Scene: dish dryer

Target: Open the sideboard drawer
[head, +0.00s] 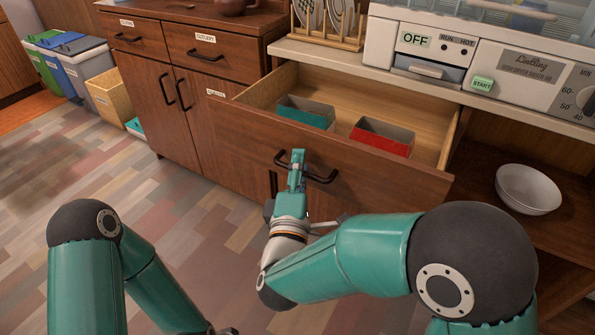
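The sideboard drawer (386,174) is pulled well out, and its inside shows. It has a brown wooden front with a dark bar handle (322,179). My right gripper (296,160) is at the handle's left part, its fingers close together and seemingly shut on the bar. The fingers hide part of the bar. Inside the drawer are a teal-sided box (303,116) on the left and a red-sided box (381,139) on the right. Of my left gripper, only a dark bit (229,331) shows at the bottom edge; its fingers cannot be made out.
Left of the drawer is a cabinet (150,90) with labelled, shut drawers and doors. Above stand a wooden plate rack (318,39) and a white appliance (425,48). A white bowl (528,189) sits on the right shelf. Bins (83,65) stand far left. The left floor is clear.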

